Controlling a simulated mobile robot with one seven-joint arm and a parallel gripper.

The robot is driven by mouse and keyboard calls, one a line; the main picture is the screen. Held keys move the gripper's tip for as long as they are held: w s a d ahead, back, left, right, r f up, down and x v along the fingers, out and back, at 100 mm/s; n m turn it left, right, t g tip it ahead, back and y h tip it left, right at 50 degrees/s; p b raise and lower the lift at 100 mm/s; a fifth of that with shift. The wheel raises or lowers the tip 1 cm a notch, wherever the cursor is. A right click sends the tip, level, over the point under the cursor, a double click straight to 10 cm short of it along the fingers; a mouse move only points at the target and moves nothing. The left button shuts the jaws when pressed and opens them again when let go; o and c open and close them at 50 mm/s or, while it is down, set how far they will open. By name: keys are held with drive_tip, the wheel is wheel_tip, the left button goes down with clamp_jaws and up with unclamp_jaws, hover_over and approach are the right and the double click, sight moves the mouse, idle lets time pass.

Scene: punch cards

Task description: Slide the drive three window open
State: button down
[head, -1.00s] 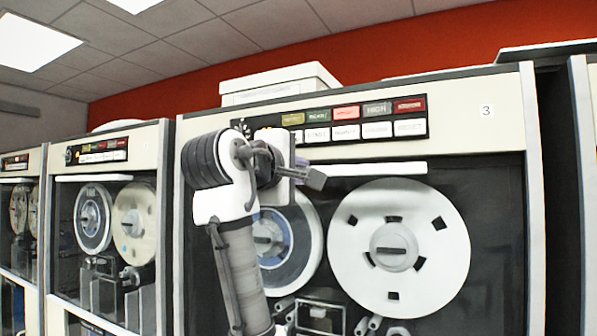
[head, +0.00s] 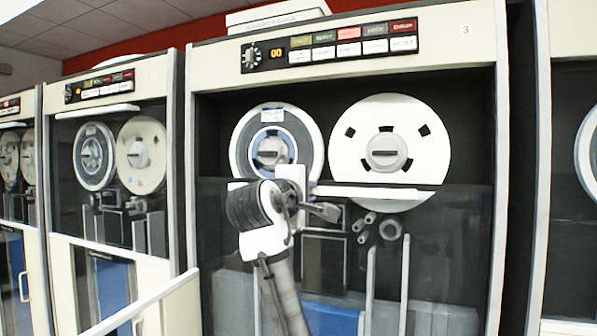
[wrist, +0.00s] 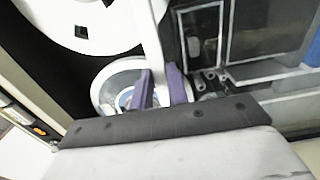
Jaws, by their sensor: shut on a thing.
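Drive three (head: 464,30), marked with a 3, fills the middle of the head view. Its dark glass window (head: 455,240) has a white handle bar (head: 385,193) along the top edge. The bar stands about level with the bottom of the reels. Above it the front is uncovered, with a blue-and-white reel (head: 276,115) and a white reel (head: 425,150) in plain view. My gripper (head: 313,188) is shut on the left part of the bar. In the wrist view the purple fingers (wrist: 160,85) stand on either side of the white bar (wrist: 150,45).
Another tape drive (head: 110,190) stands to the left, and part of one more at the right edge. A white rail (head: 140,305) crosses the lower left. Boxes (head: 275,17) sit on top of drive three.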

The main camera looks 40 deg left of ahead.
wheel_tip(320, 180, down, 21)
drive_tip(key=b, duration=0.9)
drive_tip(key=shift+f, duration=0.2)
drive_tip(key=c, duration=1.4)
unclamp_jaws()
drive_tip(key=shift+o, duration=0.2)
drive_tip(key=shift+s, duration=0.1)
drive_tip(key=b+v, duration=0.2)
drive_tip(key=v, duration=1.1)
drive_tip(key=shift+s+d, duration=0.2)
drive_tip(key=shift+s, duration=0.1)
drive_tip(key=shift+r, duration=0.1)
